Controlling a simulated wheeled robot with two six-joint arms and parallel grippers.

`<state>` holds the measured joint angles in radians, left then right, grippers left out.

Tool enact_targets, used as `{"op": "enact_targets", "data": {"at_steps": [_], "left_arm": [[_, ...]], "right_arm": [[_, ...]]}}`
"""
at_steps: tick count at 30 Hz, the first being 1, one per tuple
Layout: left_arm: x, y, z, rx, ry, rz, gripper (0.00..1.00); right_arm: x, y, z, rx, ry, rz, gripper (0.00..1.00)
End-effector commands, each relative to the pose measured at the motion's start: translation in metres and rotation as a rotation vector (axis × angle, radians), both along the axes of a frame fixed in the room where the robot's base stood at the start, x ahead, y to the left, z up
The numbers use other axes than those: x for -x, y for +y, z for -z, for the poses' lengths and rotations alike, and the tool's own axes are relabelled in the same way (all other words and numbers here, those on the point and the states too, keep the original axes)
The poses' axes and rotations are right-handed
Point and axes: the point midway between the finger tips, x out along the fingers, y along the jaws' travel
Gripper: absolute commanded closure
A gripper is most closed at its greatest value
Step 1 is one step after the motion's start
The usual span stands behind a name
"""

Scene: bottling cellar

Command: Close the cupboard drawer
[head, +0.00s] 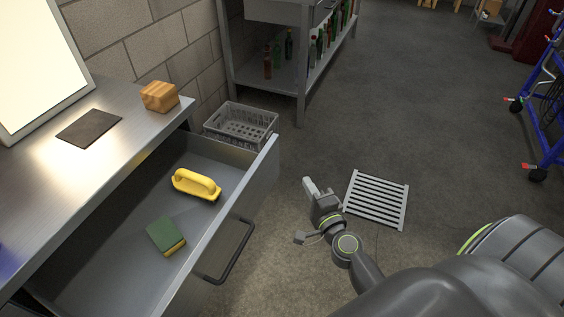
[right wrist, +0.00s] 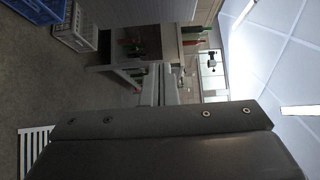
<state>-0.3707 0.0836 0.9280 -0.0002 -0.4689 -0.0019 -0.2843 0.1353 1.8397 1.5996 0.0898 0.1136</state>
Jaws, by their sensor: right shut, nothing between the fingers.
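The cupboard drawer (head: 262,170) is pulled open below the steel worktop, in the left half of the head view. Its dark bar handle (head: 236,252) is on the outer face of the front panel. Inside lie a yellow-handled brush (head: 196,184) and a green and yellow sponge (head: 166,235). My right gripper (head: 309,186) is shut and empty, to the right of the drawer front and apart from it, over the floor. My left gripper is not in view.
A wooden block (head: 159,96) and a dark mat (head: 89,127) lie on the worktop (head: 60,165). A grey crate (head: 240,122) stands on the floor behind the drawer, near a steel table with bottles. A floor grate (head: 376,199) lies right of my gripper. Blue trolleys stand far right.

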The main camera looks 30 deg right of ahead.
Motion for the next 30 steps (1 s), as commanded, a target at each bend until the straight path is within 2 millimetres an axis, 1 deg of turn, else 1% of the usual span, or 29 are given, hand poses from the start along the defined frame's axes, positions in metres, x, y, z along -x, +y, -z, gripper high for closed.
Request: {"op": "enact_targets", "data": {"at_steps": [1, 6, 13, 15, 21, 30], "left_arm": [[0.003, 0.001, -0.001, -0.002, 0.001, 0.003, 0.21], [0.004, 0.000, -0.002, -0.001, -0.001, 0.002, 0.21], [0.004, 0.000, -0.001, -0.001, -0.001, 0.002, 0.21], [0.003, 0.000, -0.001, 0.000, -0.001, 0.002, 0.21], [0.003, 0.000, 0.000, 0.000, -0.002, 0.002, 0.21], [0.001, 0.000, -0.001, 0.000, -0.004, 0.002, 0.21]], "right_arm": [[-0.010, -0.001, -0.003, 0.001, -0.002, -0.001, 1.00], [-0.043, -0.005, -0.002, 0.002, -0.002, -0.001, 1.00], [-0.084, -0.010, -0.001, 0.003, -0.001, -0.001, 1.00], [-0.093, 0.000, 0.000, -0.002, 0.000, 0.000, 1.00], [-0.108, 0.012, 0.000, 0.001, 0.000, 0.000, 1.00], [-0.111, 0.015, 0.000, 0.002, 0.001, 0.000, 1.00]]}}
